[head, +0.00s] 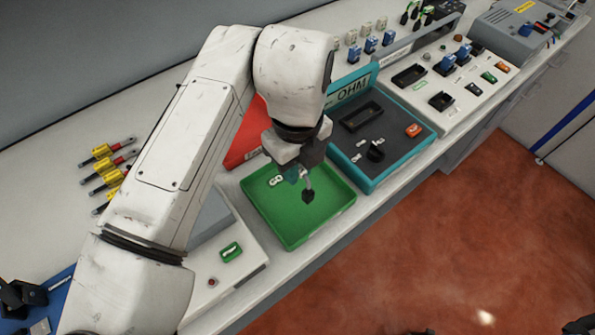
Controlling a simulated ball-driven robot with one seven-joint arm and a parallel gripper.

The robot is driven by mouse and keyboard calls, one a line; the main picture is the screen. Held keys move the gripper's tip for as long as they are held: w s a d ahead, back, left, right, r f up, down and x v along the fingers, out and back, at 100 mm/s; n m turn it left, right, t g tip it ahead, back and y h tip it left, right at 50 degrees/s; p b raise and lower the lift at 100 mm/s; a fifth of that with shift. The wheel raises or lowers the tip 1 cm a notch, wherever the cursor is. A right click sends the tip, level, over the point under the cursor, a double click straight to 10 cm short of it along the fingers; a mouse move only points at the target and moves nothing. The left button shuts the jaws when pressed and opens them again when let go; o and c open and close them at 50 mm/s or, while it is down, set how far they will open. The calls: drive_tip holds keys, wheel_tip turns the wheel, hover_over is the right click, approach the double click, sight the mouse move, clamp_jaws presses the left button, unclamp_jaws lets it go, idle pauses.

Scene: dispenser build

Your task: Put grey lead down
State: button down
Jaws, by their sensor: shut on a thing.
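My gripper (300,172) hangs over the green tray (306,235), its fingers pointing down. It is shut on a small dark grey piece, which I take to be the grey lead (308,195). The piece shows just below the fingers, against the tray's floor. I cannot tell whether it touches the tray. The tray has raised green walls and white lettering near its back left, partly hidden by my gripper. My arm hides part of the bench behind.
A teal-edged OHM unit (392,155) stands right of the tray. A red tray (241,146) lies behind, partly hidden by my arm. Yellow-handled leads (104,165) lie at left. A grey panel with a green button (231,252) stands at front left. The bench's front edge runs close by.

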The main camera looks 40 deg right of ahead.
drive_tip(key=shift+f, duration=1.45)
drive_tip(key=shift+f, duration=0.1)
drive_tip(key=shift+f, duration=0.15)
drive_tip(key=c, duration=1)
unclamp_jaws()
wheel_tip(320, 180, up, 12)
drive_tip(key=shift+r, duration=0.25)
